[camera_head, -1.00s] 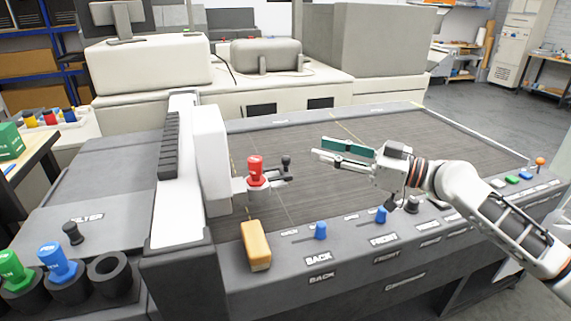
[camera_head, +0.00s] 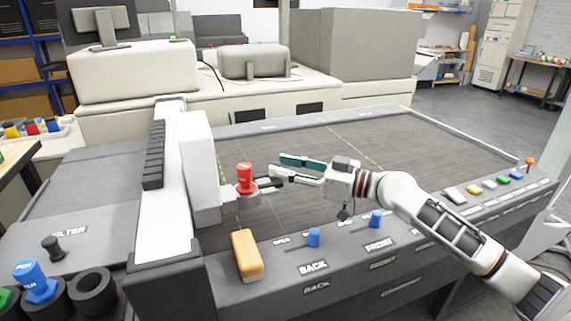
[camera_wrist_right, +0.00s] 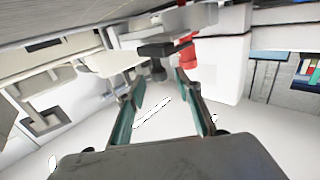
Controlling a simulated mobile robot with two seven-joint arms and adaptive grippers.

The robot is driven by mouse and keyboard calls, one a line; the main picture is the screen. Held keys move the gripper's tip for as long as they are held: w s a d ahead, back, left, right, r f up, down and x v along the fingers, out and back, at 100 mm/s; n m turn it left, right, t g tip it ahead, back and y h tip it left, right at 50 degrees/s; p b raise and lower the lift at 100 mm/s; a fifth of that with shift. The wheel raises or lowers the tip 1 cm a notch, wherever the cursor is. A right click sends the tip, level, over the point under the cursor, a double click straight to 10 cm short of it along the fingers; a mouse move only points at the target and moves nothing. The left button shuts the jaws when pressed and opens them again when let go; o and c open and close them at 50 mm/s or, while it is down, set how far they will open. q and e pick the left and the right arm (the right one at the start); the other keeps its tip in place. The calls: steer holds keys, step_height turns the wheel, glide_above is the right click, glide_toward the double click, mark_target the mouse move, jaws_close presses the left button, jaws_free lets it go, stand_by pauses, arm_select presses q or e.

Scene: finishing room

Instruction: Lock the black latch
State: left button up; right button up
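The black latch (camera_head: 268,183) sits beside the red tool (camera_head: 245,178) on the white carriage head. In the head view the latch is partly hidden by my right gripper. In the right wrist view the black latch (camera_wrist_right: 158,62) shows just beyond the fingertips, left of the red tool (camera_wrist_right: 188,50). My right gripper (camera_head: 278,168) is open, its teal-padded fingers apart with nothing between them. Its tips point at the latch from the right; contact cannot be told. In the wrist view the gripper (camera_wrist_right: 157,84) spans the latch's width. My left gripper is not in view.
The white carriage beam (camera_head: 165,190) stands left of the latch. A tan block (camera_head: 247,256) and blue knobs (camera_head: 314,237) are on the front panel. Black holders (camera_head: 93,292) and a blue pen tool (camera_head: 35,281) are at lower left. The grey cutting bed (camera_head: 340,145) is otherwise clear.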

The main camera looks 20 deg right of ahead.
steer(key=shift+w+a, duration=0.1)
jaws_close()
steer(key=a+p, duration=0.1)
steer(key=a, duration=0.3)
steer(key=shift+p, duration=0.4)
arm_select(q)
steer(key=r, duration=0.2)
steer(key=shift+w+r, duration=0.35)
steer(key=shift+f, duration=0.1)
arm_select(e)
jaws_free()
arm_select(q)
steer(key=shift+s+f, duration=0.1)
arm_select(e)
steer(key=shift+a, duration=0.1)
